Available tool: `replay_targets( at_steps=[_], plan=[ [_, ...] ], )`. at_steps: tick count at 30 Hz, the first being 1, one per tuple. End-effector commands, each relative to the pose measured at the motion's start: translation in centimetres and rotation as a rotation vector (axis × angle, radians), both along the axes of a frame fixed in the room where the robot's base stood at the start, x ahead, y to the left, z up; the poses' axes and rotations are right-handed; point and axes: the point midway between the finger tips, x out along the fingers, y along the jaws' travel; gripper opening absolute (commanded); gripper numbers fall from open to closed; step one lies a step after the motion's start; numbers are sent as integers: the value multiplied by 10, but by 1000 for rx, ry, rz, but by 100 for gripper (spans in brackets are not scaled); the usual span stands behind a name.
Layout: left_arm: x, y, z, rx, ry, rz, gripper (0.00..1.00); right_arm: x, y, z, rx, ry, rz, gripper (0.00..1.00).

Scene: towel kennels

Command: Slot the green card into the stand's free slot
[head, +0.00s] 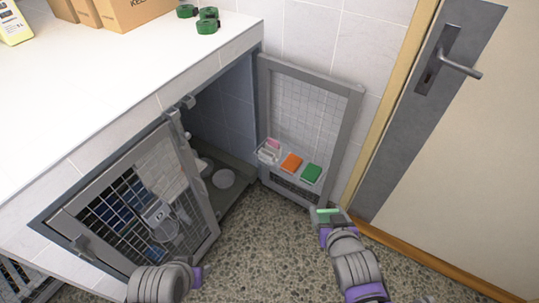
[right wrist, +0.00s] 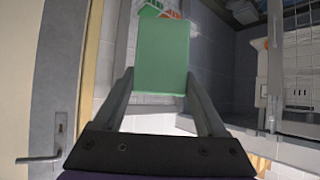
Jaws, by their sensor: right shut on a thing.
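My right gripper (head: 328,216) is shut on a green card (head: 327,212), held in front of and below the open mesh door. The right wrist view shows the card (right wrist: 162,55) upright between the two fingers. On the open door's lower part is a clear holder (head: 268,154) with pink and white items. Beside it are an orange card (head: 291,162) and another green card (head: 311,173). The held card is apart from them. I cannot make out which slot is free. My left arm shows at the bottom left; its fingertips are not clear.
The open mesh door (head: 357,98) stands against the tiled wall. A second mesh door (head: 187,150) is on the left, with a bowl (head: 223,179) inside the kennel. Green rolls (head: 208,24) and boxes stand on the white counter (head: 110,75). Speckled floor lies below.

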Motion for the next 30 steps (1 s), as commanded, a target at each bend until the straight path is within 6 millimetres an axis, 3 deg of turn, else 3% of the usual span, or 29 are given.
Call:
replay_targets(
  at_steps=[10,30],
  plan=[
    [2,0,-28,0,10,0,50,65,26,-15,0,0,2,21],
    [5,0,-50,0,17,0,50,188,72,-37,1,0,1,21]
  ],
)
